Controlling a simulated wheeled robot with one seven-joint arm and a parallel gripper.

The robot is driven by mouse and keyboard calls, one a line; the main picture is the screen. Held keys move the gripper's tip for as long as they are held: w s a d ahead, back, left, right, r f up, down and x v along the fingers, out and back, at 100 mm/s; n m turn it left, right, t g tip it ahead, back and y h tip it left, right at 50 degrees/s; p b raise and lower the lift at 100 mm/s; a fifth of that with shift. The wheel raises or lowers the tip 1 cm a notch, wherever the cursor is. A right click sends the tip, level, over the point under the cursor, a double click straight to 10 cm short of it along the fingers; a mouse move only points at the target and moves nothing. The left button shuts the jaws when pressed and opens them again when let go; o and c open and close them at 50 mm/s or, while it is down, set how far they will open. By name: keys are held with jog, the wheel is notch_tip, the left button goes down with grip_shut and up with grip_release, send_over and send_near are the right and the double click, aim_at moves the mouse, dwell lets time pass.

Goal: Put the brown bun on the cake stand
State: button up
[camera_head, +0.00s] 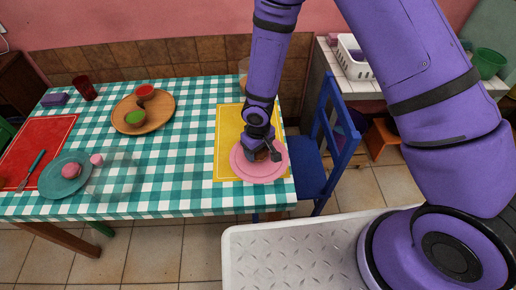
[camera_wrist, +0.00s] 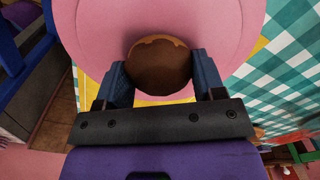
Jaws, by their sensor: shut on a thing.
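The brown bun (camera_wrist: 158,68) is round, with a dark brown top and a lighter tan edge. My gripper (camera_wrist: 161,75) is shut on it, with one dark finger on each side. In the head view my gripper (camera_head: 262,147) points down over a round pink plate or stand top (camera_head: 246,173), and the bun is mostly hidden. The pink surface fills much of the wrist view (camera_wrist: 95,35) behind the bun. I cannot tell whether the bun touches it, or whether it has a foot. No other clear cake stand shows.
The pink piece stands on a yellow mat (camera_head: 228,122) near the checked table's right edge. A blue chair (camera_head: 318,155) is close by. A wooden plate (camera_head: 160,112) with two bowls, a teal plate (camera_head: 55,187) and a clear glass dish (camera_head: 115,182) are farther left.

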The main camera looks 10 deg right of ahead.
jog(key=o, duration=0.9)
notch_tip(320, 180, up, 12)
jog(key=shift+r, duration=0.15)
